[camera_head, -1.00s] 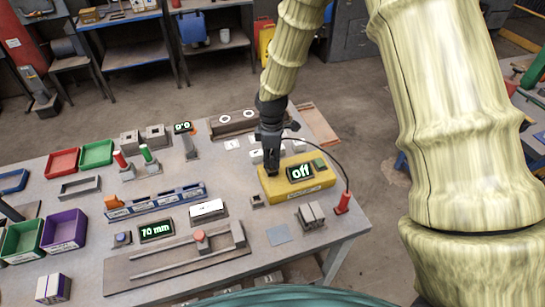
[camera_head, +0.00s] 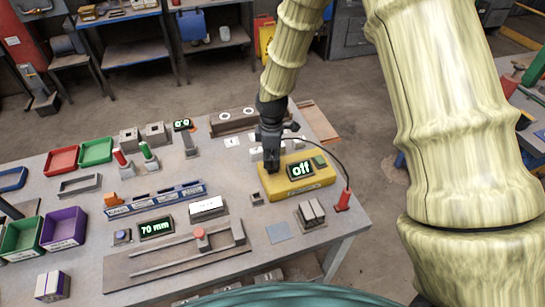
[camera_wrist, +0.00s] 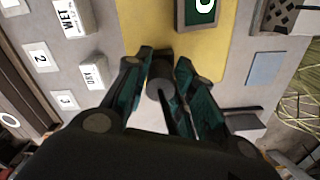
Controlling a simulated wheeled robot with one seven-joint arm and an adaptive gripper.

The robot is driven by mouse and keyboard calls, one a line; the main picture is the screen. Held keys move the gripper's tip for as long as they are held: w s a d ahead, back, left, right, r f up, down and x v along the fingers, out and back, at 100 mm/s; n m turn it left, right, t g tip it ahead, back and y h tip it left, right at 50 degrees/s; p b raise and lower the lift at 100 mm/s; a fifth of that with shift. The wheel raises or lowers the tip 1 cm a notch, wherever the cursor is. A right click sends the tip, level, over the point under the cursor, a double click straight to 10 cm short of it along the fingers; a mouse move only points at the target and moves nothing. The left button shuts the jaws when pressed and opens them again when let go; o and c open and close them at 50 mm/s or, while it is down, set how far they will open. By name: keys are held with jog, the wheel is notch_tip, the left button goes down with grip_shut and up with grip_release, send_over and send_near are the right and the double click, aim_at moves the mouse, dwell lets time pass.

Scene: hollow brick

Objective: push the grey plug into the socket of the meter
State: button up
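My gripper (camera_head: 272,168) points down over the meter's left end, left of the display. In the wrist view my gripper (camera_wrist: 161,70) has its two fingers closed around the grey plug (camera_wrist: 159,88), a round grey cylinder over the yellow meter surface (camera_wrist: 150,25). A dark cable (camera_head: 325,152) arcs from my gripper to a red holder (camera_head: 343,201) at the bench's right. The socket is hidden by the plug and fingers. I cannot tell how deep the plug sits.
White labelled blocks (camera_wrist: 73,17) stand close beside the meter, behind my gripper. A flat blue-grey square (camera_head: 279,233) lies near the bench's front edge.

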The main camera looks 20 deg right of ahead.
jog(key=shift+o, duration=1.4)
jog(key=shift+r, duration=0.1)
notch_tip(320, 180, up, 12)
